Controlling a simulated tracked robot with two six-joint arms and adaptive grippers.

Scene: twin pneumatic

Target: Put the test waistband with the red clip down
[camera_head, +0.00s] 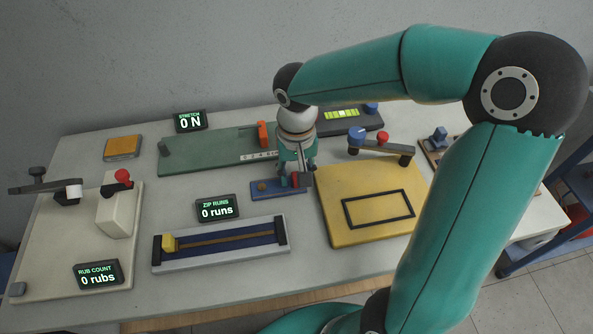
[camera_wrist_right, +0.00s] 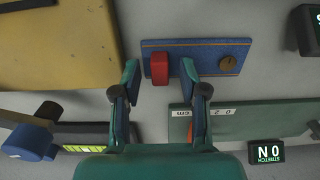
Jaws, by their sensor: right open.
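The test waistband (camera_head: 264,189) is a short blue strip that appears to lie flat on the table, in front of the green stretch board. In the right wrist view the waistband (camera_wrist_right: 200,46) shows an orange line, a brown round knob and a red clip (camera_wrist_right: 159,67). My right gripper (camera_head: 297,178) is down at the clip end in the head view. In the wrist view the right gripper's open fingers (camera_wrist_right: 160,72) stand on either side of the red clip, with gaps visible. My left gripper is out of view.
The green stretch board (camera_head: 205,152) with an orange clamp lies behind. A yellow board (camera_head: 340,233) is close to the right, and a zip rig (camera_head: 220,261) in front. The "ZIP RUNS" display (camera_head: 217,207) stands left of the waistband. A rub rig (camera_head: 60,235) is far left.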

